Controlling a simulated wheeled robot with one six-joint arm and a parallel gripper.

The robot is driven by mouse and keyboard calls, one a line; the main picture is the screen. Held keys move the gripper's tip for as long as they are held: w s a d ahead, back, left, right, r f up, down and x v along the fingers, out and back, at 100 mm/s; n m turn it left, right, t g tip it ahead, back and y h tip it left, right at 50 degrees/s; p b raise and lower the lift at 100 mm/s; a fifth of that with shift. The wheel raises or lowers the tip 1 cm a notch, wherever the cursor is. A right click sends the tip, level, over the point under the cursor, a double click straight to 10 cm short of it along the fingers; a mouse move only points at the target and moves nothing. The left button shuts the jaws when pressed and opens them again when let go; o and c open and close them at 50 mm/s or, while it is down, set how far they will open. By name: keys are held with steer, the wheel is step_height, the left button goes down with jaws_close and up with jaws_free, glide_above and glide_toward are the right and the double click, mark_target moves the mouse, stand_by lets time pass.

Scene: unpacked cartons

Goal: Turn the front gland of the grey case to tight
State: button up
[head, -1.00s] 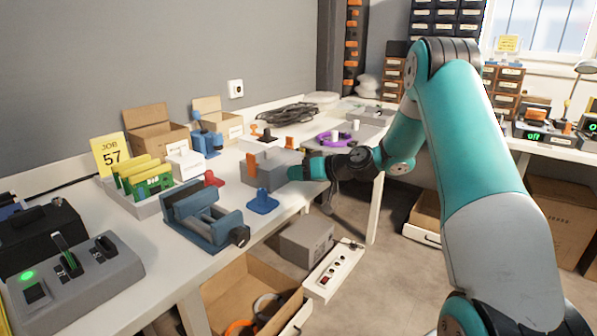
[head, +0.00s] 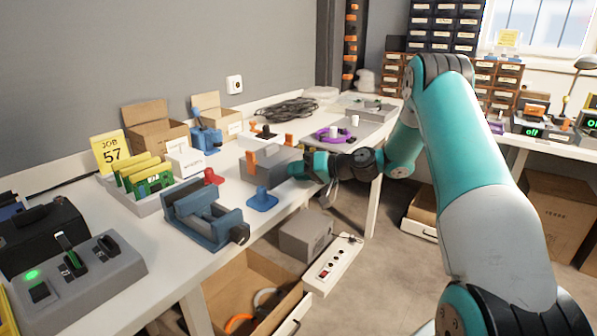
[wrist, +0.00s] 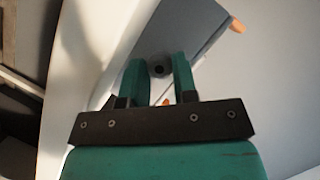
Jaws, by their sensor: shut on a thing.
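The grey case (head: 276,166) stands on the workbench, with an orange piece (head: 251,160) at its left end. In the wrist view its grey face (wrist: 190,35) fills the upper middle, and an orange part (wrist: 237,25) sticks out at its edge. The front gland (wrist: 159,69) shows there as a small dark round end between my two teal fingers. My gripper (wrist: 160,78) is shut on the gland, one finger on each side. In the head view my gripper (head: 297,170) is at the case's right front side, where it hides the gland. The gland's tightness cannot be read.
A purple ring (head: 334,135) lies on a grey mat behind my wrist. Below the bench edge are a grey box (head: 305,236) and a power strip (head: 333,265).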

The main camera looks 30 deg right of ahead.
steer(key=o, duration=0.6)
steer(key=shift+o, duration=0.2)
